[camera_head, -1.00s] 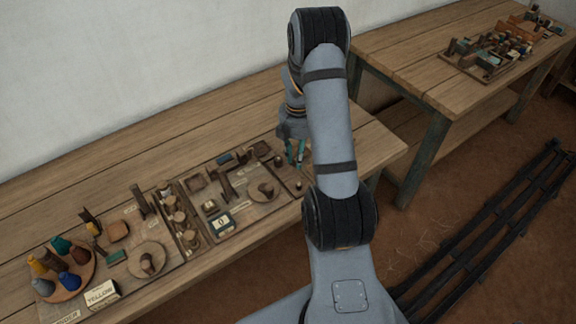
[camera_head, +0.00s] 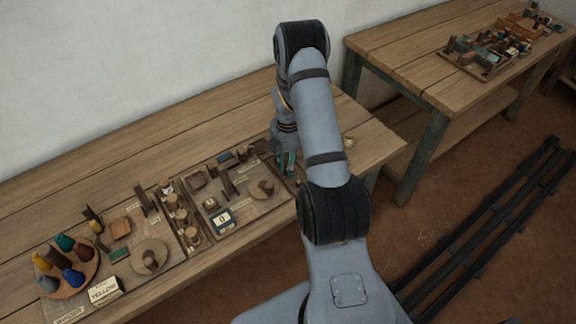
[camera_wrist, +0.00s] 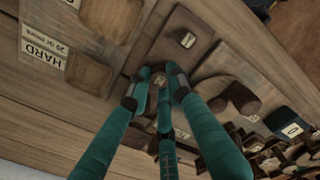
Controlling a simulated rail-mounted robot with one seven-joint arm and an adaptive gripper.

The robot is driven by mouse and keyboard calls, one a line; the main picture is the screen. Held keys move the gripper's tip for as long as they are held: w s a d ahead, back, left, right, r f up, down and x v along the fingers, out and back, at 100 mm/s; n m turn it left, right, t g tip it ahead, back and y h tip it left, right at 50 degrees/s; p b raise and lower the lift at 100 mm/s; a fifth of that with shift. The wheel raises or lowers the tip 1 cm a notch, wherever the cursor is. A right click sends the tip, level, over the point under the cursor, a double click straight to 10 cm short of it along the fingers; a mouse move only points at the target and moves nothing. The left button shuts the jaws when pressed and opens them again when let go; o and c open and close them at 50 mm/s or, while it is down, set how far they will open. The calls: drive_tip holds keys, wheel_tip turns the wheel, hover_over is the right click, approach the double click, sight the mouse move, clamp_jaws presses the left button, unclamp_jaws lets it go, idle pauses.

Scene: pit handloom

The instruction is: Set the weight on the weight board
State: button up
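My gripper (camera_wrist: 160,84) has teal fingers that come close together around a small dark round piece, which looks like the weight (camera_wrist: 159,79), with a faint mark on its top. The fingertips appear to press on its sides. In the head view my gripper (camera_head: 287,163) is low over the right end of the boards, and the weight cannot be made out there. Below the fingers in the wrist view is a wooden board with a raised block (camera_wrist: 182,40) bearing a small pale tag. I cannot tell which board is the weight board.
A "HARD" label (camera_wrist: 44,43) lies beside brown blocks. A dark cylinder (camera_wrist: 241,97) and a numbered box (camera_wrist: 291,130) stand to the right. In the head view, coloured cones on a round tray (camera_head: 94,266) stand far left. The bench's back strip is clear.

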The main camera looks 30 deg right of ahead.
drive_tip(key=o, duration=0.5)
drive_tip(key=shift+c, duration=0.2)
drive_tip(key=shift+w+r, duration=0.1)
drive_tip(key=shift+r, duration=0.5)
wheel_tip(320, 180, up, 11)
drive_tip(key=shift+b, duration=0.35)
